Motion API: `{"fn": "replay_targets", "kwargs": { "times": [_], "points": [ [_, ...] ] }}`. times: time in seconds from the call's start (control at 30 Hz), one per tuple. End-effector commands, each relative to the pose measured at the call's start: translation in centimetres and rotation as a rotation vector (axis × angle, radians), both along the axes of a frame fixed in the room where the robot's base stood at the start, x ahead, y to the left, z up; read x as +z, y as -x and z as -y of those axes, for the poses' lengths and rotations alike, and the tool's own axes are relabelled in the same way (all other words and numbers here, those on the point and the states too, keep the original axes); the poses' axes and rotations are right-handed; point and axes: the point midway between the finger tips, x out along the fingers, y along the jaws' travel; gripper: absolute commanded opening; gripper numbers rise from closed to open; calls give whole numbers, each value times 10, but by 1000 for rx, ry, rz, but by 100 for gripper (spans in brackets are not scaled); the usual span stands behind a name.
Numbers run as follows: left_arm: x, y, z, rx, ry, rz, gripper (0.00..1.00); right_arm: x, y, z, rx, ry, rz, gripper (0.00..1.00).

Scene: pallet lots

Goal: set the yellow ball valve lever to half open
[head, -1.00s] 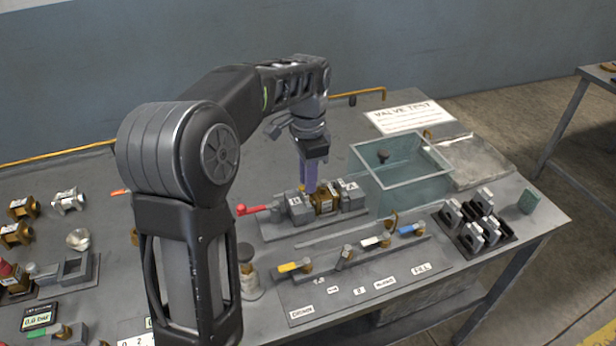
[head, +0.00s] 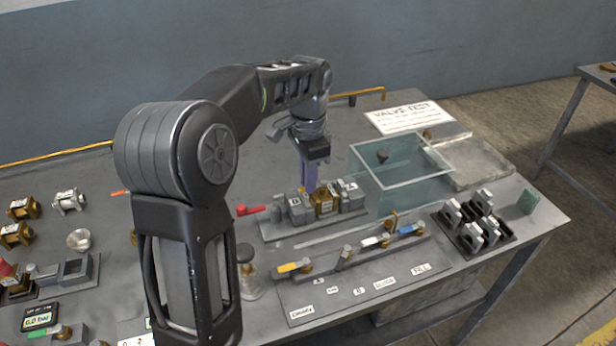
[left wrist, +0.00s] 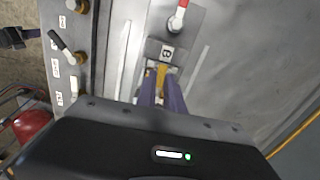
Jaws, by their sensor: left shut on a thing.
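The yellow lever (head: 288,267) is on the leftmost valve of the manifold (head: 335,262), behind the DRAIN label, and points left along the manifold. My left gripper (head: 311,188) is away from it, farther back on the bench. It points down and is shut on a brass valve body (head: 324,203) between the grey fixture blocks. The yellow lever cannot be made out there. My right gripper is not in view.
A red lever (head: 250,210) sticks out left of the fixture. Grey, white and blue levers (head: 411,230) share the manifold. A clear tank (head: 400,185) stands right of the fixture, a rack of metal parts (head: 478,222) at front right. Loose brass fittings (head: 22,207) lie at left.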

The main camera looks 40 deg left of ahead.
Motion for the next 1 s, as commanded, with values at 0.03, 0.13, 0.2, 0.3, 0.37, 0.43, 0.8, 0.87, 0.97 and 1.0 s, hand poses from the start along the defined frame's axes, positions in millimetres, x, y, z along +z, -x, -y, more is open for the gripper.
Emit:
{"fn": "replay_targets", "kwargs": {
  "times": [0.03, 0.13, 0.2, 0.3, 0.37, 0.43, 0.8, 0.87, 0.97, 1.0],
  "points": [
    [1, 1, 0, 21, -1, -1, 0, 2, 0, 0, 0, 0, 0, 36],
    [1, 2, 2, 75, 0, -2, 0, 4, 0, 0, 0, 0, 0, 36],
    [1, 3, 4, 121, 0, -2, 0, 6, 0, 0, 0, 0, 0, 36],
    [1, 4, 6, 198, 0, -1, 0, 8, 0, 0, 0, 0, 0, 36],
    [1, 5, 8, 248, 0, -1, 0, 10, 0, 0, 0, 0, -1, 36],
    [1, 5, 10, 307, -1, -2, 0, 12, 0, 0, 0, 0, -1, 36],
    [1, 6, 21, 597, -1, -2, 0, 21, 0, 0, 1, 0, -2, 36],
    [0, 6, 22, 631, -1, -2, 0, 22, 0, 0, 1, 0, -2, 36],
    [0, 6, 24, 674, -1, -2, 0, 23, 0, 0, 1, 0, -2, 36],
    [0, 6, 24, 688, -1, -2, 0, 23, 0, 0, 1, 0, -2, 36]
  ]
}}
